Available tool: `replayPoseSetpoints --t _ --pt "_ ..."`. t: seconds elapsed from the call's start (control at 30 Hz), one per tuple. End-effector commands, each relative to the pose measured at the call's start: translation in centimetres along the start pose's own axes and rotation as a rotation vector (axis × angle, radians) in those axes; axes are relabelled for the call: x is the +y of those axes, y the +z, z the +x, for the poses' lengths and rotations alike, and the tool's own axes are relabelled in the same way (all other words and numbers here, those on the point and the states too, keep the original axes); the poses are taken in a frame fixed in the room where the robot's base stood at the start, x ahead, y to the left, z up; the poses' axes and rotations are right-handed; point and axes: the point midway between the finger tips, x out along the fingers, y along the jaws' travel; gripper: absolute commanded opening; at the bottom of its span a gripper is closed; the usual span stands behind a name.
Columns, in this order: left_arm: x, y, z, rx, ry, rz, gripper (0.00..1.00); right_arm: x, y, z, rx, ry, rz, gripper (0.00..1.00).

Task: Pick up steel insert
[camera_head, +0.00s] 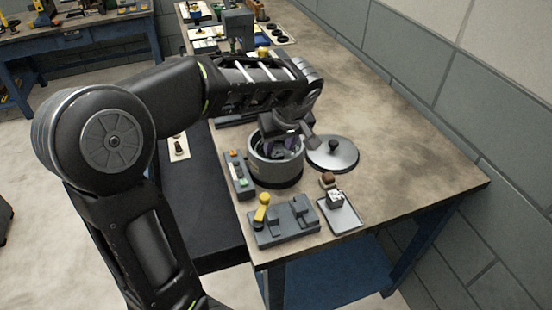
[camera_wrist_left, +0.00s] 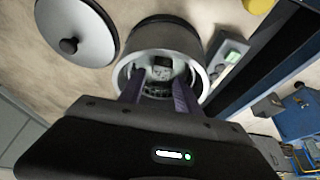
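A round grey pot (camera_head: 277,166) stands on the workbench, and its open mouth shows in the wrist view (camera_wrist_left: 205,77). My left gripper (camera_head: 283,146) points down into the pot's mouth. In the wrist view its two purple fingers (camera_wrist_left: 158,90) are apart, with a gap between them. A small grey metal block (camera_wrist_left: 158,68) shows inside the pot beyond the fingertips; it looks like the steel insert. The fingers do not appear to be closed on it. In the head view the arm and gripper hide the block. My right gripper is not in view.
A round lid with a black knob (camera_head: 332,153) lies right of the pot. A control box (camera_head: 238,174) stands close left. A grey fixture with a yellow handle (camera_head: 284,224) and a small tray (camera_head: 341,218) are in front. The bench's right side is clear.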

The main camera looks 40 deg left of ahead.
Motion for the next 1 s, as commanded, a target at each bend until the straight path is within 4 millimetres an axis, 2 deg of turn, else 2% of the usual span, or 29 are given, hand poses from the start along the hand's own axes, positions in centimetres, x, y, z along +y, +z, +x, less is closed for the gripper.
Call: replayPoseSetpoints --t 0.17,0.47,1.0 --pt "-0.1 0.1 1.0 -0.003 -0.003 0.002 0.4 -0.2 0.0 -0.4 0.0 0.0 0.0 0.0" --pt "-0.3 0.3 5.0 -0.002 -0.002 0.0 0.4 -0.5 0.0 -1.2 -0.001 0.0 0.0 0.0" --pt "-0.3 0.3 5.2 0.0 0.0 0.0 0.4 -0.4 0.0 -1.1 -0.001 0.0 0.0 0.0"
